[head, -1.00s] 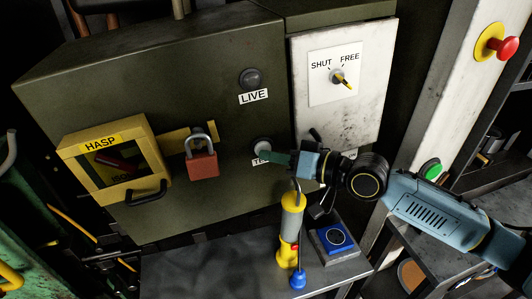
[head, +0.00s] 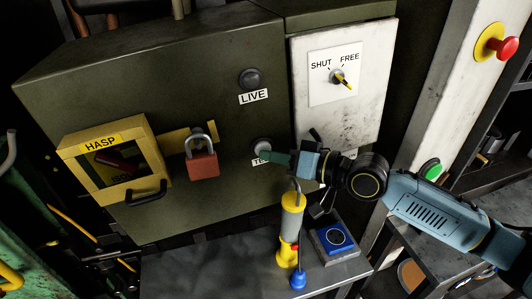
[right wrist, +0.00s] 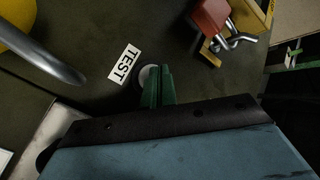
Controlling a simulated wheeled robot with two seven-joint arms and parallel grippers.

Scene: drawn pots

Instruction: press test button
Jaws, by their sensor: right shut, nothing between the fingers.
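The test button (head: 263,145) is a round grey button on the dark green cabinet, just above a white label that is partly hidden by my gripper. In the right wrist view the button (right wrist: 148,76) shows beside its TEST label (right wrist: 124,64). My right gripper (head: 270,157) is shut and empty. Its green fingertips are at the button's lower edge in the head view and overlap it in the right wrist view. I cannot tell whether they touch it or whether it is pushed in. The LIVE lamp (head: 250,79) above is dark. My left gripper is not in view.
A red padlock (head: 202,163) hangs left of the button beside the yellow HASP box (head: 113,158). A yellow-and-grey handheld tool (head: 290,230) and a blue-topped box (head: 335,238) stand on the shelf below. A SHUT/FREE switch (head: 340,77) is at the right.

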